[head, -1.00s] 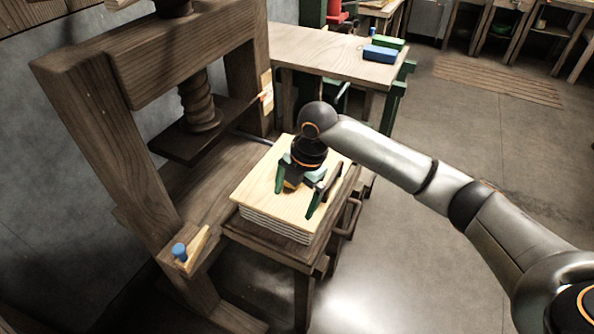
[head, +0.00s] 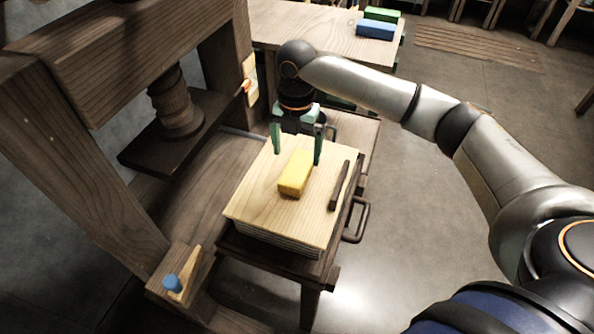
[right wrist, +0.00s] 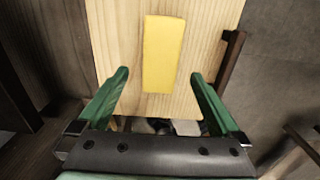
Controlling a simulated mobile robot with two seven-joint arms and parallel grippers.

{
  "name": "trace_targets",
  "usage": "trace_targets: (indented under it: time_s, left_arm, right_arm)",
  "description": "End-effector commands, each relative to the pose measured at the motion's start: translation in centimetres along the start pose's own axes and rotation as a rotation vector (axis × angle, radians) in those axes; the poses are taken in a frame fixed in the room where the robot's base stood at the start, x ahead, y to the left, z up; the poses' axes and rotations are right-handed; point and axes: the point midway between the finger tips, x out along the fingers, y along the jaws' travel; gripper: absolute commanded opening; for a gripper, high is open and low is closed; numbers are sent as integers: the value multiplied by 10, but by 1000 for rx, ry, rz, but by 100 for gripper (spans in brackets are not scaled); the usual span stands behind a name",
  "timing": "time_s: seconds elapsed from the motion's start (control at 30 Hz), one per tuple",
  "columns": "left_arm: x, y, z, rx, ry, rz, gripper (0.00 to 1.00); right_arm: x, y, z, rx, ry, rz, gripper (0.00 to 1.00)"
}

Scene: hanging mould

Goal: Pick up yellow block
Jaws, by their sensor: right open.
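The yellow block (head: 295,172) lies flat on a light wooden board (head: 262,205) on top of a stack. My right gripper (head: 297,158) is open and empty, with its green fingers at the far side of the block, apart from it. In the right wrist view the yellow block (right wrist: 163,54) lies ahead of and roughly between the open fingertips (right wrist: 160,75), lengthwise in the picture. My left gripper is not in view.
A dark bar handle (head: 339,186) lies along the board's right side. A wooden screw press (head: 175,110) stands at left, with a blue-knobbed peg (head: 171,282) on its front. A table behind holds a blue block (head: 375,29) and a green block (head: 382,14).

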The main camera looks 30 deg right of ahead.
Motion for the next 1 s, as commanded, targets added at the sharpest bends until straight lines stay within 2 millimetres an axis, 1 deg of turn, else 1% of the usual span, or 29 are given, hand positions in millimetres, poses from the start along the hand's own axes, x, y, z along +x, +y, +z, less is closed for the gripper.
trace_targets:
  time_s: [0.03, 0.17, 0.23, 0.4, 0.5, 0.6, 0.8, 0.83, 0.87, 1.0]
  left_arm:
    - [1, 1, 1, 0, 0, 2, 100]
    - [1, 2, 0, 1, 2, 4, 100]
    - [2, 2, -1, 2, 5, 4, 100]
    - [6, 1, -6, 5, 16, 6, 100]
    - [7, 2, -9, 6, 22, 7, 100]
    - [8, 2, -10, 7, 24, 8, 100]
    - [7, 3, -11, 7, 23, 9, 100]
    - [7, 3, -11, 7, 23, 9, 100]
    - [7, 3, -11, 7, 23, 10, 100]
    - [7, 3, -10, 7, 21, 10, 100]
  right_arm:
    - [6, 0, 0, 0, 0, -1, 100]
    - [14, 0, 0, 0, -1, 1, 100]
    - [21, -1, 1, 0, 0, -1, 100]
    - [47, -3, 5, 0, 0, -2, 100]
    - [59, -2, 5, 0, 0, -1, 100]
    - [64, -2, 5, -1, -2, 1, 100]
    - [64, -2, 5, -1, -2, 2, 100]
    - [64, -2, 5, -1, -2, 2, 99]
    - [64, -2, 5, -1, -2, 2, 96]
    - [64, -2, 5, -1, -1, 2, 80]
